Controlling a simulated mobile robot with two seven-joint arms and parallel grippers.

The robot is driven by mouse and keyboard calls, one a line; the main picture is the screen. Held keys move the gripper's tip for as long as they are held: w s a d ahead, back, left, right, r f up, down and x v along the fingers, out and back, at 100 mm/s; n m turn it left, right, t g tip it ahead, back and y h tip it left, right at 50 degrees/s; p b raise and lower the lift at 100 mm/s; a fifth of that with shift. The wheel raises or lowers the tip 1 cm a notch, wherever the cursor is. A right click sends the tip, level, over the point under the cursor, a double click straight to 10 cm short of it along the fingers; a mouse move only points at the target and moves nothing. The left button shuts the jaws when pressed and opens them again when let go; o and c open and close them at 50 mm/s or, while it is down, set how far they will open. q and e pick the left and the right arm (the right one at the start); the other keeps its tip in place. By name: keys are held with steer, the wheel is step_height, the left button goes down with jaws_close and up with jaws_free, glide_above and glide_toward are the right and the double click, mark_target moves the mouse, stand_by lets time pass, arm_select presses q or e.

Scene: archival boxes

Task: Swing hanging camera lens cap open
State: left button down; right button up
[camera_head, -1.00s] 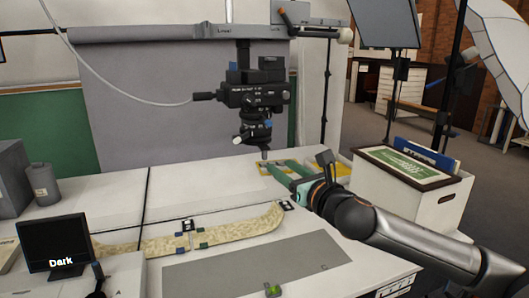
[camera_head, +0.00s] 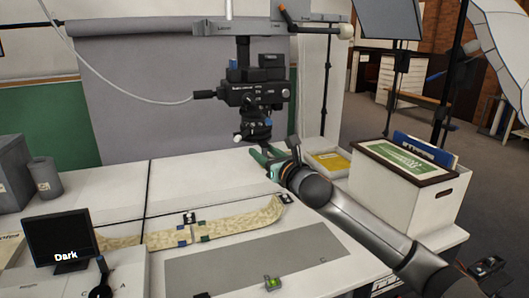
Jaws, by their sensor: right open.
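A black camera (camera_head: 255,94) hangs lens-down from an overhead bar above the white table. Its lens (camera_head: 256,118) points at the table. A small dark piece at the lens's lower end (camera_head: 255,134) looks like the lens cap; its hinge and exact angle are too small to tell. My right gripper (camera_head: 260,151), with green fingers, comes in from the right and is open and empty. Its fingertips are just below the lens end in the picture; I cannot tell whether they touch the cap. My left gripper is not in view.
A small monitor (camera_head: 59,241) reads "Dark". A long pale curved strip (camera_head: 225,225) and a grey mat (camera_head: 215,268) lie on the table. A yellow tray (camera_head: 330,162) and a white box (camera_head: 400,200) with a framed picture stand right. A light stand is behind.

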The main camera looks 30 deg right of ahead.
jaws_close()
stand_by(1.4)
